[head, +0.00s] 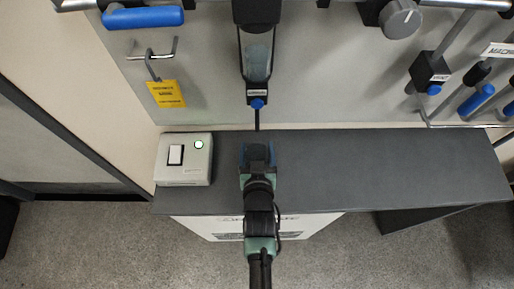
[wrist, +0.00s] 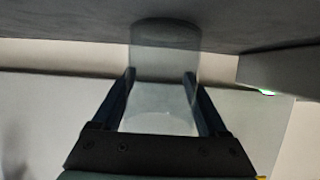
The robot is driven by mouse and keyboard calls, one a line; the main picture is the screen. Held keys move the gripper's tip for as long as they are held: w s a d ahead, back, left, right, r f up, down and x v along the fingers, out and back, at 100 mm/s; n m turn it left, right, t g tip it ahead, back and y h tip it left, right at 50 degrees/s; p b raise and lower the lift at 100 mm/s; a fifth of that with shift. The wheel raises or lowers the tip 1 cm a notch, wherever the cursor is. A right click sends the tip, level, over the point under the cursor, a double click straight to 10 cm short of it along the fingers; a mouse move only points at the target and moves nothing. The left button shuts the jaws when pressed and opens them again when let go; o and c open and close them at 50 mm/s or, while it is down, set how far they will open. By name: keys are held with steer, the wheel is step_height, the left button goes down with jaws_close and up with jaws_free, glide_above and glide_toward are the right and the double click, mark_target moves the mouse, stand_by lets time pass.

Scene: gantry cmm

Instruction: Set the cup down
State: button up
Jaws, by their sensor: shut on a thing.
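A clear, see-through cup (wrist: 165,50) is between the two fingers of my gripper (wrist: 160,76) in the wrist view. The fingers are shut on its sides. The wrist view looks inverted, with the dark counter at the top. One end of the cup overlaps the dark counter there; I cannot tell whether it touches. In the head view my gripper (head: 258,150) is over the dark grey counter (head: 350,165), left of its middle. The cup is not clearly made out in the head view.
A pale box (head: 184,160) with a white switch and a lit green button stands at the counter's left end. A dark probe column (head: 257,60) hangs just behind my gripper. A yellow tag (head: 166,94) hangs at the left. The counter's right part is clear.

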steer(key=shift+f, duration=0.15)
steer(key=o, duration=1.4)
steer(key=v, duration=1.2)
steer(key=shift+r, duration=0.2)
